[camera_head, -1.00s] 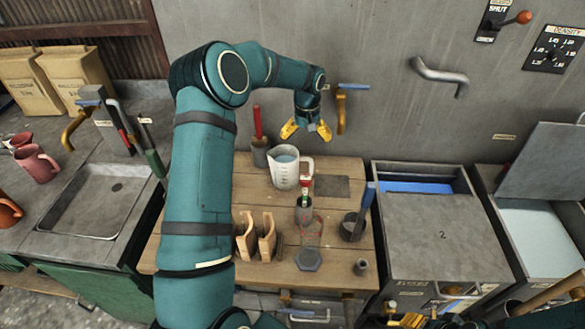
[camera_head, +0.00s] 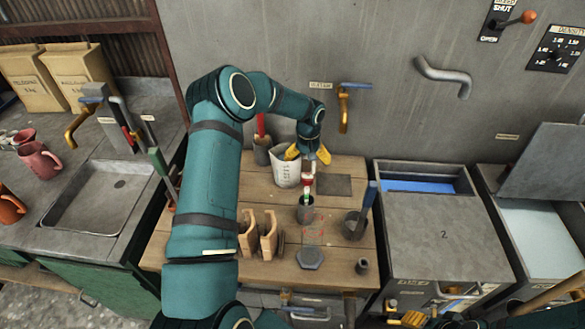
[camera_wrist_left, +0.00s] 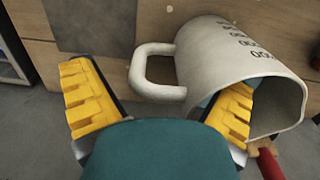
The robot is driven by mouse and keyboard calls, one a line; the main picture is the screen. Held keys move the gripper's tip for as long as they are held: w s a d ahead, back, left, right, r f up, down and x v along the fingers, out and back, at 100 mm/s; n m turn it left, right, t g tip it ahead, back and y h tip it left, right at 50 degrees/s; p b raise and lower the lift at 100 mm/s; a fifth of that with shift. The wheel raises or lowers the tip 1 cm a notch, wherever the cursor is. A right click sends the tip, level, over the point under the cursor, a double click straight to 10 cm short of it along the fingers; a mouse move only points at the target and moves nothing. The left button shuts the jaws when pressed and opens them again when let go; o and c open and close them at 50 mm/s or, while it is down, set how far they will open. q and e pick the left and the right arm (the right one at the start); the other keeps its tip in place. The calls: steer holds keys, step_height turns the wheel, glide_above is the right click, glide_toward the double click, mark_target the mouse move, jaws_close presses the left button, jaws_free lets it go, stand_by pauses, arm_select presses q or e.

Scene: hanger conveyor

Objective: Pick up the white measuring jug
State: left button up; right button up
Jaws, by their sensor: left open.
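The white measuring jug (camera_head: 285,172) stands upright on the wooden table, with dark markings on its side. My left gripper (camera_head: 308,154) is open above its right side and hides part of its rim and handle. In the left wrist view the jug (camera_wrist_left: 225,55) fills the upper right. Its handle lies between the two yellow fingers of my open left gripper (camera_wrist_left: 160,102). One finger overlaps the jug's mouth; the other is clear of the jug. I cannot tell whether the fingers touch it. Yellow tips of what looks like my right gripper (camera_head: 405,316) show at the bottom edge.
A grey pot with a red-handled tool (camera_head: 262,150) stands close left of the jug. A cup with a red-topped item (camera_head: 305,213) is in front. Wooden holders (camera_head: 258,238) and a grey hexagonal weight (camera_head: 310,258) sit nearer. A tap (camera_head: 345,105) is on the wall behind.

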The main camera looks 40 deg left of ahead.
arm_select(q)
steer(key=c, duration=1.5)
steer(key=shift+r, duration=0.1)
steer(key=shift+w, duration=0.1)
